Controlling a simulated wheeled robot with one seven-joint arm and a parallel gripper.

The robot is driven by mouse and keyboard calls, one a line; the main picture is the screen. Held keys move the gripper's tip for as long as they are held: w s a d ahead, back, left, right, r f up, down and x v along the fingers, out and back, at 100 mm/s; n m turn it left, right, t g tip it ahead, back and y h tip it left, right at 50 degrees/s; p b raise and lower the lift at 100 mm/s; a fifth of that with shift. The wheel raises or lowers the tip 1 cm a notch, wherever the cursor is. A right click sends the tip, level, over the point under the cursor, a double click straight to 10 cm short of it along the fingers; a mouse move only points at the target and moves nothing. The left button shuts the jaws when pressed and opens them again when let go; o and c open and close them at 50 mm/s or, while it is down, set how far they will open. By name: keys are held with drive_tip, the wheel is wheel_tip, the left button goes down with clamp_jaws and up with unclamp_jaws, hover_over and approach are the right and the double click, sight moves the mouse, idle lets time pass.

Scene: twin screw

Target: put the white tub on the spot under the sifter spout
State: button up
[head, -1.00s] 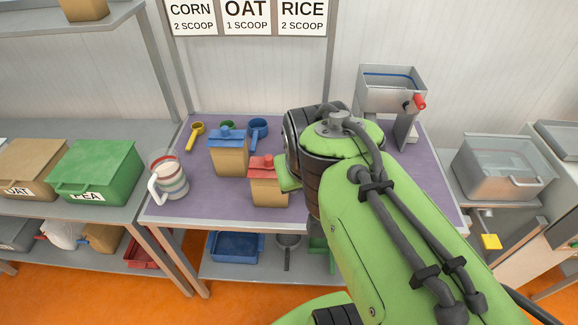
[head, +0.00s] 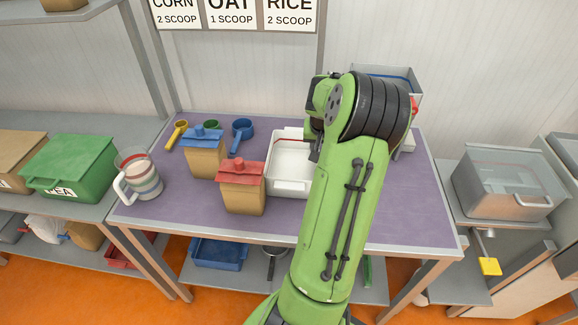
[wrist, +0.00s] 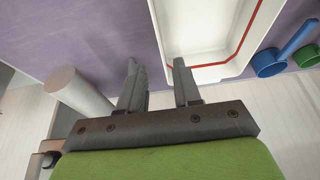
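The white tub (head: 289,188) stands on the purple table top, right of the red-lidded box, partly behind my arm. Its inside looks empty. In the wrist view the tub (wrist: 206,73) is at the top, with a red line around its inner wall. My gripper (wrist: 157,68) is open, with its fingers apart near one corner of the tub. The right finger overlaps the tub in the picture; I cannot tell whether it touches. In the head view the fingers are hidden by my arm. The sifter (head: 398,80) is at the back right, mostly hidden; its spout and the spot below are not visible.
The red-lidded box (head: 242,190) and blue-lidded box (head: 205,158) stand left of the tub. A striped jug (head: 140,175) is at the table's left edge. Several scoops, one of them blue (head: 242,128), lie behind. The table's front right (head: 415,210) is clear.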

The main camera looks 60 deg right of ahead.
drive_tip(key=b+x, duration=0.1)
drive_tip(key=x, duration=0.9)
drive_tip(key=shift+d+r, duration=0.1)
drive_tip(key=shift+c, duration=0.7)
clamp_jaws()
